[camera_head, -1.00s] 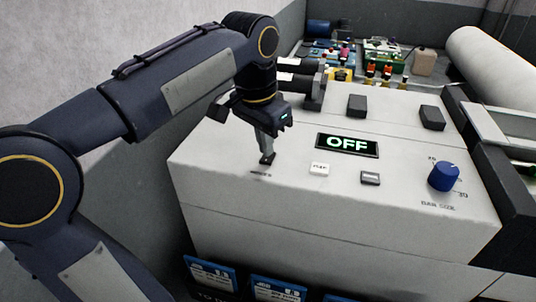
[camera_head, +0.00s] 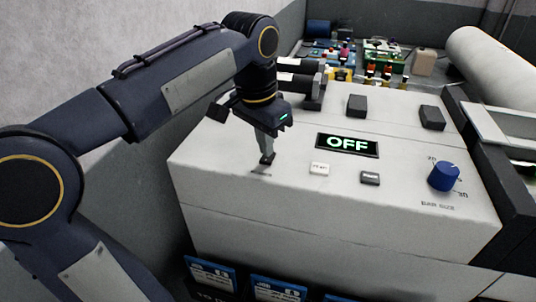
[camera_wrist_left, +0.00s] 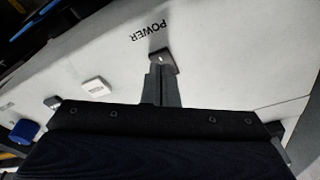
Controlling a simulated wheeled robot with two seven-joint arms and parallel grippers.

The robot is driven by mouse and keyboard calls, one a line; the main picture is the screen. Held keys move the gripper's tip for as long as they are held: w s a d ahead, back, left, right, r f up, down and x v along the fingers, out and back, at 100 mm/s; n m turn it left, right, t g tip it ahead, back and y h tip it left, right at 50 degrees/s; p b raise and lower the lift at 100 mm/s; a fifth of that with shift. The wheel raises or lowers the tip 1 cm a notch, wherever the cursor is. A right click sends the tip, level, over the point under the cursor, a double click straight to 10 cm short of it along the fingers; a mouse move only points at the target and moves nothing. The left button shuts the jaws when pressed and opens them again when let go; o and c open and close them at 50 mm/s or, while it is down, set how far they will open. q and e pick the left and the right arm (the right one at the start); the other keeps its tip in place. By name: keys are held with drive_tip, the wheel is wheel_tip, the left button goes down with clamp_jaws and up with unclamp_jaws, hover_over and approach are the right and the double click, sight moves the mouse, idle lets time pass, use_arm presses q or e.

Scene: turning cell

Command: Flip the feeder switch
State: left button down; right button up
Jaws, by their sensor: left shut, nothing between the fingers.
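The feeder (camera_head: 240,185) is a light grey cabinet with a sloped top panel, and its display (camera_head: 347,144) reads OFF. My left gripper (camera_head: 267,160) is shut with nothing between its fingers, pointing down at the left part of the panel. Its fingertips are at a small dark switch (camera_wrist_left: 163,60), beside the printed word POWER (camera_wrist_left: 148,31) in the left wrist view. The fingertips partly hide the switch. I cannot tell whether they touch it or which way it is tipped. My right gripper is out of view.
On the panel are a white button (camera_head: 319,168), a dark button (camera_head: 370,178) and a blue knob (camera_head: 443,176). Two dark blocks (camera_head: 357,105) (camera_head: 432,117) stand farther back. Blue job cards (camera_head: 212,274) hang below the front.

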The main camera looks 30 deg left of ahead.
sight(265, 160)
use_arm(q)
drive_tip(key=shift+f+b, duration=0.6)
drive_tip(key=shift+f, duration=0.3)
idle(0.4)
wheel_tip(265, 160, up, 7)
drive_tip(key=p, duration=0.7)
idle(0.4)
drive_tip(key=s+d+f+n+t+h, duration=0.1)
drive_tip(key=s+d+f+n+t, duration=0.1)
drive_tip(key=s+f, duration=0.5)
drive_tip(key=s+d+f+n+t+h, duration=0.1)
drive_tip(key=s+d+f+n+h, duration=0.1)
drive_tip(key=s+f, duration=0.6)
drive_tip(key=shift+s+n+t, duration=0.4)
drive_tip(key=shift+s+n, duration=0.2)
drive_tip(key=shift+s, duration=0.3)
drive_tip(key=shift+d, duration=0.1)
